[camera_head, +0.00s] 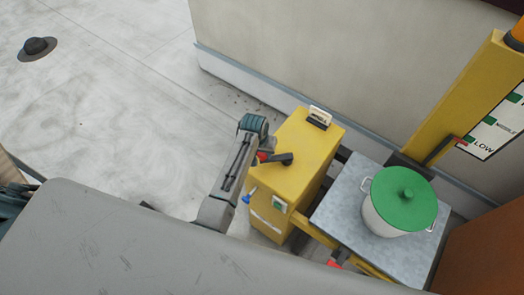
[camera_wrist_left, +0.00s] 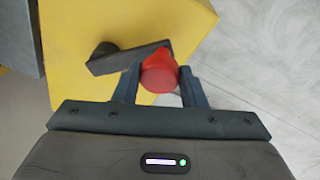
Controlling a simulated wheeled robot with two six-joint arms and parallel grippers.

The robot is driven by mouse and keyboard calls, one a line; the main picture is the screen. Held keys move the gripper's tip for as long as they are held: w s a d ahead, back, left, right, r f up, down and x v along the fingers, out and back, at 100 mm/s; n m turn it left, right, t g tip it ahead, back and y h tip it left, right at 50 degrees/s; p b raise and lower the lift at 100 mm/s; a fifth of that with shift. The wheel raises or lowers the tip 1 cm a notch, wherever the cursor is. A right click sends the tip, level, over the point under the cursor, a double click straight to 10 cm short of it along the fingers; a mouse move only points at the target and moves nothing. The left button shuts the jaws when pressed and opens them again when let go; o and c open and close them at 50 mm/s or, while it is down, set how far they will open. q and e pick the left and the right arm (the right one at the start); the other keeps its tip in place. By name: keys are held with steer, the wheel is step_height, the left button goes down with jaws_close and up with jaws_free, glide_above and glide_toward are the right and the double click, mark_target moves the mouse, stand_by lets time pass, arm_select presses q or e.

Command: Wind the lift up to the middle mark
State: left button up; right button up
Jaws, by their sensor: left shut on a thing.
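The yellow winch box (camera_head: 310,145) has a dark crank arm (camera_head: 283,159) with a red knob (camera_wrist_left: 160,72) at its end. My left gripper (camera_head: 264,155) is shut on the red knob at the box's left side; in the left wrist view its two fingers (camera_wrist_left: 157,80) stand on either side of the knob. The grey lift platform (camera_head: 340,200) carries a white pot with a green lid (camera_head: 404,193). The yellow mast (camera_head: 462,95) bears a white scale (camera_head: 497,125) reading LOW and, above it, MIDDLE. A red pointer (camera_head: 459,140) is close to LOW. My right gripper is out of view.
A pale wall (camera_head: 300,60) runs behind the box and platform. A brown surface (camera_head: 485,255) stands right of the platform. A small blue part (camera_head: 249,195) sticks out from the box's front. A dark hat (camera_head: 37,48) lies on the open floor at far left.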

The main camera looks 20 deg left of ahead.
arm_select(q)
steer(key=shift+s+d+p, duration=0.55)
steer(key=shift+s, duration=0.4)
steer(key=shift+d+f, duration=0.1)
steer(key=shift+s+d, duration=0.7)
steer(key=shift+s, duration=0.05)
steer(key=shift+s+d, duration=0.45)
steer(key=shift+d, duration=0.1)
steer(key=shift+s+d, duration=0.15)
steer(key=shift+d, duration=0.2)
